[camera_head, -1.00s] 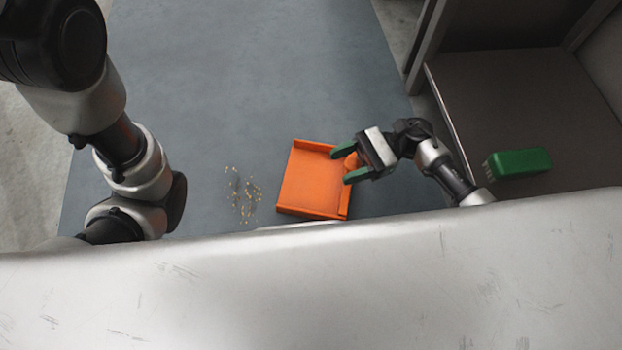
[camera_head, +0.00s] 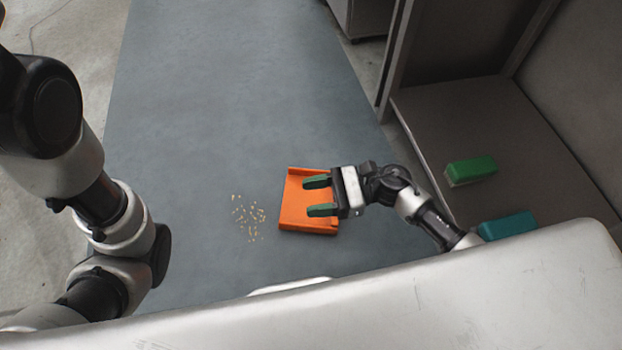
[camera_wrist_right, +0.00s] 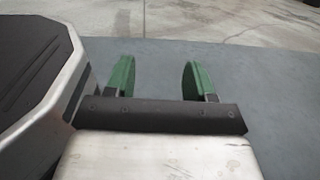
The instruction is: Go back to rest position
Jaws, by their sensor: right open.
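My right gripper (camera_head: 318,195) is open, its two green fingers apart with nothing between them. In the head view it appears over the right part of an orange dustpan-like tray (camera_head: 296,213) on the grey-blue floor mat, hiding some of it. The right wrist view shows the same open fingers (camera_wrist_right: 158,82) with only mat and concrete beyond; the tray is not in that view. My left arm comes in at the left of the head view, but its gripper is not in view.
Small yellowish crumbs (camera_head: 247,216) lie scattered on the mat (camera_head: 230,100) left of the tray. A green brush-like block (camera_head: 471,169) and a teal one (camera_head: 507,225) rest on a grey shelf (camera_head: 450,115) at the right. The mat's upper part is clear.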

